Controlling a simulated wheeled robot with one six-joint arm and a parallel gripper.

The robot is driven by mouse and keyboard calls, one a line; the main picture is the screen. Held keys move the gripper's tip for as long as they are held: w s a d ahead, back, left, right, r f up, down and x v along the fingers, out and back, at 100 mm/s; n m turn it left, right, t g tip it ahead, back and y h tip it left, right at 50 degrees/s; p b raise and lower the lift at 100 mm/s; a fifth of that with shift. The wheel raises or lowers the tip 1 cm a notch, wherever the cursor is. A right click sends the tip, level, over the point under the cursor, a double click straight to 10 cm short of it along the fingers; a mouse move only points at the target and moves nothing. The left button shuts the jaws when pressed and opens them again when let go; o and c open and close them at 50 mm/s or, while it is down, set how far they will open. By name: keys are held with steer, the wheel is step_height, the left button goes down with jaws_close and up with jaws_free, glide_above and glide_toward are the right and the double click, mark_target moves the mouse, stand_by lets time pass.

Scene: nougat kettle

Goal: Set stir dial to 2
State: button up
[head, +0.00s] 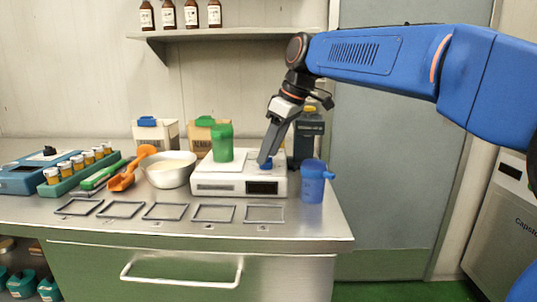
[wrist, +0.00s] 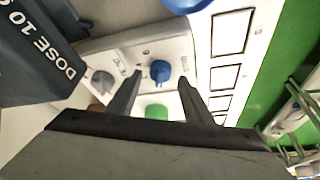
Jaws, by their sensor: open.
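The white stirrer unit (head: 215,185) stands on the steel bench, with a green beaker (head: 222,145) on its left part. In the wrist view, the unit's panel (wrist: 125,52) carries a blue dial (wrist: 160,70) and a grey dial (wrist: 102,80). The lettering by the dials is too small to read, so I cannot tell the setting. My gripper (wrist: 161,76) is open, with the blue dial showing between its fingertips; contact cannot be told. In the head view, my gripper (head: 266,160) points down over the unit's right part, hiding some of the blue dial (head: 267,165).
A blue jug (head: 312,185) stands close right of the unit. A dark dosing bottle (head: 308,130) stands behind; its "DOSE 10" label (wrist: 50,50) shows in the wrist view. A white bowl (head: 168,171) is to the left. Several empty frames (head: 213,206) line the bench front.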

steer(key=shift+w+a+f, duration=0.1)
steer(key=shift+a+f, duration=0.1)
steer(key=shift+f, duration=0.45)
steer(key=shift+c, duration=0.5)
steer(key=c, duration=0.9)
steer(key=shift+m, duration=0.4)
steer(key=m, duration=0.2)
steer(key=m+t, duration=0.1)
steer(key=shift+s+a+m+t+h, duration=0.2)
steer(key=shift+m+t+h, duration=0.1)
steer(key=shift+m+h, duration=0.1)
steer(key=shift+m+t+h, duration=0.4)
steer(key=shift+m+h, duration=0.3)
steer(key=shift+m, duration=1.4)
